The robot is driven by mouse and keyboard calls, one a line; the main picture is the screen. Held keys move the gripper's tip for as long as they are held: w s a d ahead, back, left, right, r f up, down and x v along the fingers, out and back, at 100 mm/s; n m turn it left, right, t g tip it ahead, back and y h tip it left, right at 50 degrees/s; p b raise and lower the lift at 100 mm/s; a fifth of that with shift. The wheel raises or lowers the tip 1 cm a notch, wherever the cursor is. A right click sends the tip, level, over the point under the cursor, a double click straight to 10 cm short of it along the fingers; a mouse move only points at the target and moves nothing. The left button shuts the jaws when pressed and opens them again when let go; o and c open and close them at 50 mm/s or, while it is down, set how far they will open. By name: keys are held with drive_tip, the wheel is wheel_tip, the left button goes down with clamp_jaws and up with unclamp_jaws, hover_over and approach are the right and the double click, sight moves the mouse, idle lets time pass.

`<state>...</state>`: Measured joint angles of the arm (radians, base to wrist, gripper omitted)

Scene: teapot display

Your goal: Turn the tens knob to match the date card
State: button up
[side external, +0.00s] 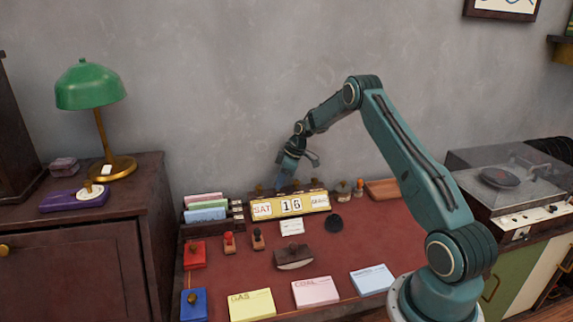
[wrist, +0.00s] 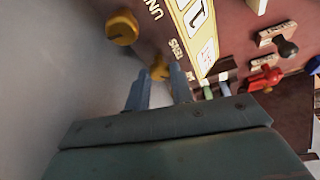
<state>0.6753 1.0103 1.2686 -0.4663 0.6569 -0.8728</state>
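The desk calendar (side external: 290,206) reads SAT, 16 and a month too small to read in the side view. A small white card (side external: 292,227) stands in front of it; its writing is too small to read. In the wrist view the brass tens knob (wrist: 159,66) sticks out of the calendar's back beside the word TENS. The larger-looking units knob (wrist: 122,28) is up and left of it. My gripper (wrist: 159,76) is open behind the calendar, its two blue-grey fingers apart, with the tens knob in the gap between the tips. I cannot tell whether they touch it.
Paper files (side external: 205,208) stand left of the calendar, with stamps (side external: 258,239) in front. A rocker blotter (side external: 294,257) and coloured note pads (side external: 315,291) lie on the red desk top. The grey wall (side external: 210,120) is close behind the calendar.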

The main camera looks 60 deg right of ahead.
drive_tip(key=shift+m, duration=0.4)
clamp_jaws()
drive_tip(key=m, duration=0.1)
drive_tip(key=m+h, duration=0.1)
drive_tip(key=m, duration=0.1)
drive_tip(key=m+h, duration=0.1)
drive_tip(key=m, duration=0.1)
drive_tip(key=shift+s+a+t, duration=0.1)
drive_tip(key=shift+a+t, duration=0.2)
drive_tip(key=m+h, duration=0.1)
drive_tip(key=m, duration=0.2)
drive_tip(key=m+h, duration=0.1)
drive_tip(key=m, duration=0.2)
drive_tip(key=shift+a+m+h, duration=0.2)
drive_tip(key=shift+m+h, duration=0.1)
drive_tip(key=m, duration=0.1)
drive_tip(key=m+g+h, duration=0.1)
drive_tip(key=m, duration=0.1)
drive_tip(key=m+g, duration=0.1)
drive_tip(key=m, duration=0.1)
drive_tip(key=shift+w+a, duration=0.15)
drive_tip(key=shift+w, duration=0.1)
drive_tip(key=m+g, duration=0.1)
drive_tip(key=m, duration=0.2)
drive_tip(key=m+g+h, duration=0.1)
drive_tip(key=m, duration=0.2)
drive_tip(key=shift+w+m, duration=0.2)
drive_tip(key=shift+m, duration=0.1)
